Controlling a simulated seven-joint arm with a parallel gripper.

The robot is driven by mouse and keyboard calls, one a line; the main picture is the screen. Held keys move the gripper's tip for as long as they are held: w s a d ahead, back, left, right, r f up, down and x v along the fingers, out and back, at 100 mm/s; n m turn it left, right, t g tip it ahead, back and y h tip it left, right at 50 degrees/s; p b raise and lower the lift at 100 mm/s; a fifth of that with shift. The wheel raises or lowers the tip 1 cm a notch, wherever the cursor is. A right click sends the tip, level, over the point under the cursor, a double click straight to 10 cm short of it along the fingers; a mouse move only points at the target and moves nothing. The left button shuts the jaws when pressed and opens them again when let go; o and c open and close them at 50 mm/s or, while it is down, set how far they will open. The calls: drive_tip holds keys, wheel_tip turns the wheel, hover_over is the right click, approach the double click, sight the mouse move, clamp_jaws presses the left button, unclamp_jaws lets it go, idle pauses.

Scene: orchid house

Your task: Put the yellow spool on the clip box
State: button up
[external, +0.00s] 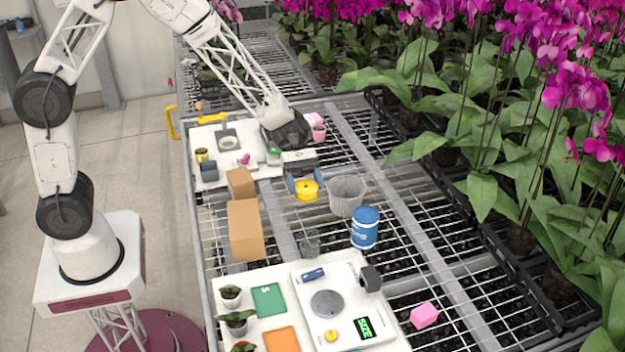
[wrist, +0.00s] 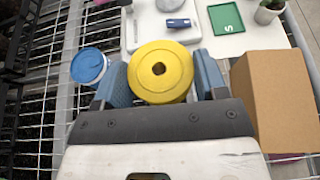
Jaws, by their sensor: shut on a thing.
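The yellow spool (external: 307,190) is between the blue fingers of my gripper (external: 305,184), over the bench mesh. In the wrist view the yellow spool (wrist: 160,60) faces the camera with its dark centre hole, and my gripper (wrist: 161,82) is shut on it, one finger on each side. I cannot tell for sure which thing is the clip box. A small blue-grey open box (external: 209,171) stands on the far white board, left of my gripper. A pink box (external: 424,316) lies on the mesh at the front right.
Brown cardboard boxes (external: 245,231) stand left of my gripper. A clear ribbed pot (external: 347,195) and a blue-and-white jar (external: 364,228) are to its right. The front white board bears a scale (external: 345,300), a green card (external: 269,299) and small plants. Orchids line the right side.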

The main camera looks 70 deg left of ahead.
drive_tip(key=shift+n+t, duration=0.7)
drive_tip(key=shift+t, duration=0.1)
drive_tip(key=s+a, duration=0.1)
drive_tip(key=s, duration=0.4)
drive_tip(key=s+a, duration=0.2)
drive_tip(key=s, duration=0.4)
drive_tip(key=s+a, duration=0.2)
drive_tip(key=s, duration=0.4)
drive_tip(key=shift+s+a+r, duration=0.1)
drive_tip(key=shift+s+a, duration=0.15)
drive_tip(key=s+f+n+t, duration=0.1)
drive_tip(key=s, duration=1.4)
drive_tip(key=shift+s+a+f, duration=0.25)
drive_tip(key=shift+s, duration=0.05)
drive_tip(key=shift+w, duration=0.1)
hover_over(242, 215)
drive_tip(key=shift+d+f, duration=0.1)
drive_tip(key=shift+f, duration=0.7)
drive_tip(key=shift+f, duration=0.1)
drive_tip(key=shift+f, duration=1.65)
drive_tip(key=shift+f, duration=0.15)
